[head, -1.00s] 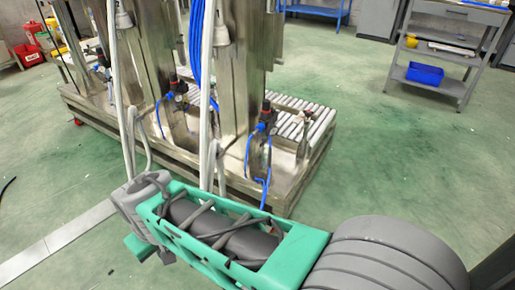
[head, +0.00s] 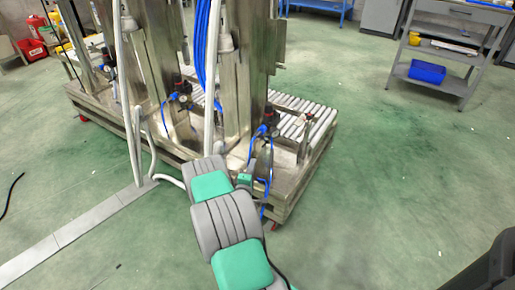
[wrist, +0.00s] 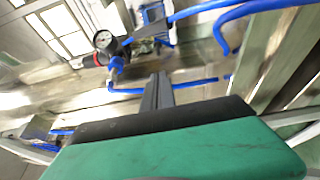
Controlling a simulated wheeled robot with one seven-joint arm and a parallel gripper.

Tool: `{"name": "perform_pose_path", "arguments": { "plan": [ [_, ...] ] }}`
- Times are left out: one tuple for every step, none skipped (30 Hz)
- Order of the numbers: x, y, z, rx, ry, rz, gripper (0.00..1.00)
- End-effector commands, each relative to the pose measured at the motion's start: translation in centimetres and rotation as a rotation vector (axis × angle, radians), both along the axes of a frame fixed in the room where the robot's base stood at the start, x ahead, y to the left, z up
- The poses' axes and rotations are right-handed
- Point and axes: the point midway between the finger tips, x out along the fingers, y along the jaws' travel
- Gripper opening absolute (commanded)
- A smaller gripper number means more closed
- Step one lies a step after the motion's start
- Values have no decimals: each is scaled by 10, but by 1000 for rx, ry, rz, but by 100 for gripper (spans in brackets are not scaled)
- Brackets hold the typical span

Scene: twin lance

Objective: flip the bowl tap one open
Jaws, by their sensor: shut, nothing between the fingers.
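Two regulator units with blue fittings stand on the steel machine, a nearer one (head: 268,118) and a farther one (head: 181,90). Blue hoses run from both. In the wrist view, one regulator unit with a round pressure gauge (wrist: 103,39) and a blue fitting (wrist: 116,66) below it is at upper left. I cannot make out a bowl tap's lever or tell which unit carries it. My gripper (wrist: 157,78) is shut and empty, its dark fingers pointing up the picture, right of the blue fitting and apparently apart from it. In the head view my arm hides the fingers.
A blue hose (wrist: 190,82) crosses close by the fingertips, and another (wrist: 225,12) curves above. A roller conveyor (head: 308,112) lies behind the nearer unit. A grey floor duct (head: 85,225) runs to the machine. Open green floor (head: 390,180) lies to the right.

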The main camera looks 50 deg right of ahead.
Motion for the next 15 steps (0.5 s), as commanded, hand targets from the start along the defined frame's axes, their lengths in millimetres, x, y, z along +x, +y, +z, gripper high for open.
{"name": "perform_pose_path", "arguments": {
  "plan": [
    [0,0,0,1,-2,0,0],
    [0,0,0,1,-2,-1,0],
    [0,0,0,1,-2,-1,0],
    [0,0,0,2,-2,-1,0],
    [0,0,0,2,-2,-1,0],
    [1,-1,0,2,-4,-2,0],
    [1,-2,0,2,-4,-2,0],
    [2,-4,0,2,-5,-3,0],
    [4,-8,0,2,-5,-3,0],
    [5,-11,-1,3,-6,-4,0],
    [6,-16,-1,2,-7,-5,0],
    [9,-22,-1,2,-7,-5,0],
    [12,-28,0,2,-8,-6,0],
    [14,-34,-1,3,-9,-6,0],
    [18,-41,-1,2,-8,-6,0]
  ]
}}
